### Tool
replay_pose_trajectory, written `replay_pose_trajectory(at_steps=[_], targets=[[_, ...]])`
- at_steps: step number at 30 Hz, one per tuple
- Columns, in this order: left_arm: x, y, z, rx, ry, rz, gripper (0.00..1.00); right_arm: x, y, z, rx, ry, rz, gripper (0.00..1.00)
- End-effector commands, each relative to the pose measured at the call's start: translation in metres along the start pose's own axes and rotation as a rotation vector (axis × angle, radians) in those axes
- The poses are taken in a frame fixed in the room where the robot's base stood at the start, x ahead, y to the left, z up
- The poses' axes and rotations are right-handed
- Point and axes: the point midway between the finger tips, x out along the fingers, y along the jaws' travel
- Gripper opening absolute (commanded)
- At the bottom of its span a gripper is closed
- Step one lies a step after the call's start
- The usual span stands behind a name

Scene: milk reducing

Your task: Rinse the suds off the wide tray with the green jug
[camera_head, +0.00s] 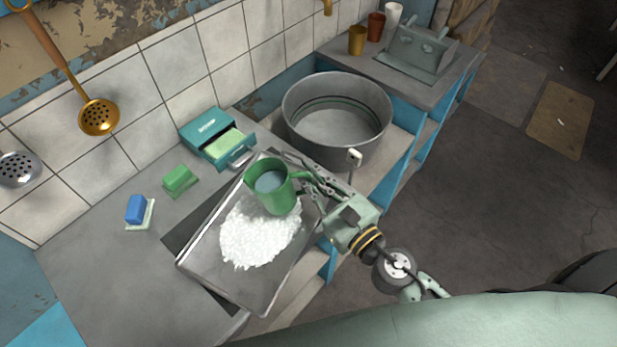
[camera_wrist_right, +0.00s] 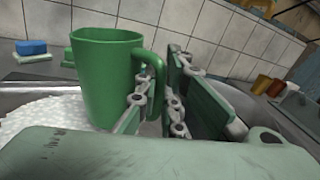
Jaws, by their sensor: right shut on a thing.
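The green jug (camera_head: 265,196) is upright above the wide tray and holds water or a clear bluish liquid. My right gripper (camera_head: 306,183) is shut on the jug's handle, on the jug's right side. The jug also shows in the right wrist view (camera_wrist_right: 103,80), with the gripper fingers (camera_wrist_right: 150,85) at its handle. The wide metal tray (camera_head: 207,262) lies on the counter, and a thick patch of white suds (camera_head: 255,235) covers its middle. The jug hides part of the tray and suds. My left gripper is not in view.
A large round metal pot (camera_head: 338,140) stands behind the tray to the right. A teal box (camera_head: 212,140) with an open drawer, a green sponge (camera_head: 180,180) and a blue sponge (camera_head: 137,209) sit left of the tray. Several cups (camera_head: 376,27) stand at the far right.

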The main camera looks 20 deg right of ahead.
Motion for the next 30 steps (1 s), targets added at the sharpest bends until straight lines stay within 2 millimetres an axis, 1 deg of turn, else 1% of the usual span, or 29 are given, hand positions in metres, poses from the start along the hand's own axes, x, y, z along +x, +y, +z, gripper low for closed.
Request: replay_pose_trajectory(at_steps=[1,13,23,30], targets=[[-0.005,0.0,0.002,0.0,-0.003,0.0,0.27,0.0,-0.002,0.006,-0.023,-0.003,0.0,0.0],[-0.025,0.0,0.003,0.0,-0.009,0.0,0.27,0.0,-0.006,0.023,-0.238,-0.002,-0.001,0.0],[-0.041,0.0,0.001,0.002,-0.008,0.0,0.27,0.0,-0.004,0.036,-0.446,-0.001,-0.001,0.0],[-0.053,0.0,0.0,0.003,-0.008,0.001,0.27,0.0,0.003,0.044,-0.634,-0.002,-0.001,0.0]])
